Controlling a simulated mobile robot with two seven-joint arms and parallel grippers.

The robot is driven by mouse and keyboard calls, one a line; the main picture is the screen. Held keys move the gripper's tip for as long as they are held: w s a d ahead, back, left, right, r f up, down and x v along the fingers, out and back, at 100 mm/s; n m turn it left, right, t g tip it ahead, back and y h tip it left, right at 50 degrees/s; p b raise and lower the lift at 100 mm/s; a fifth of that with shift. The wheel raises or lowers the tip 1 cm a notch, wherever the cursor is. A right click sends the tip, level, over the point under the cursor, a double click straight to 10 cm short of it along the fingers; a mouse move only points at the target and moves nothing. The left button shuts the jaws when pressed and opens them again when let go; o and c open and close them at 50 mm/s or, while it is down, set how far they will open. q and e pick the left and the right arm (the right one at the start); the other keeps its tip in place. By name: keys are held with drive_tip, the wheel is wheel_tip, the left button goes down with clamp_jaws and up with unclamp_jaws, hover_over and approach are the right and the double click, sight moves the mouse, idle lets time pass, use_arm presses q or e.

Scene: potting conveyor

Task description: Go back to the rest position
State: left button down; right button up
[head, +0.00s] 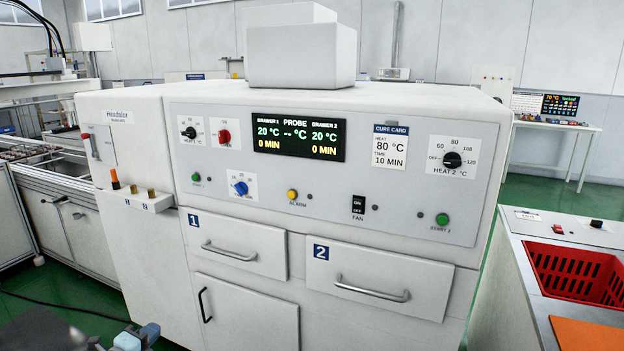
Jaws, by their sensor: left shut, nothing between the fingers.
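The tip of my left gripper (138,337) shows at the bottom edge, left of centre, low in front of the white oven cabinet. Its blue-grey fingers are shut and empty, apart from the cabinet in the picture; the rest of it is cut off by the frame. My right gripper is not in view. The oven (140,240) has two closed drawers, drawer 1 (262,240) and drawer 2 (425,280). Its display (297,137) reads 20 °C and 0 MIN for both drawers, with dashes for the probe.
The oven panel has knobs, buttons and a cure card (391,147) reading 80 °C, 10 MIN. A red basket (580,272) and an orange mat (585,335) lie on the right-hand counter (530,265). A steel-topped bench (60,178) stands left. Green floor (40,285) shows at left.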

use_arm(q)
drive_tip(key=s+d+f+n+g+y, duration=0.1)
drive_tip(key=s+d+f+n+g, duration=0.25)
drive_tip(key=s, duration=0.85)
drive_tip(key=s+d+f+n+g, duration=0.1)
drive_tip(key=s+d+f+n, duration=0.25)
drive_tip(key=s+n, duration=0.65)
drive_tip(key=s+d+f+n+g+y, duration=0.1)
drive_tip(key=s+d+f+n+g, duration=0.2)
drive_tip(key=s, duration=1.2)
drive_tip(key=w+d+n+t, duration=0.15)
drive_tip(key=d+n, duration=0.25)
drive_tip(key=d, duration=0.7)
wheel_tip(320, 180, up, 15)
drive_tip(key=s+p, duration=0.1)
drive_tip(key=p, duration=1.7)
drive_tip(key=shift+s+a+t+h, duration=0.15)
drive_tip(key=shift+a+t+h, duration=0.15)
drive_tip(key=shift+a+t, duration=0.1)
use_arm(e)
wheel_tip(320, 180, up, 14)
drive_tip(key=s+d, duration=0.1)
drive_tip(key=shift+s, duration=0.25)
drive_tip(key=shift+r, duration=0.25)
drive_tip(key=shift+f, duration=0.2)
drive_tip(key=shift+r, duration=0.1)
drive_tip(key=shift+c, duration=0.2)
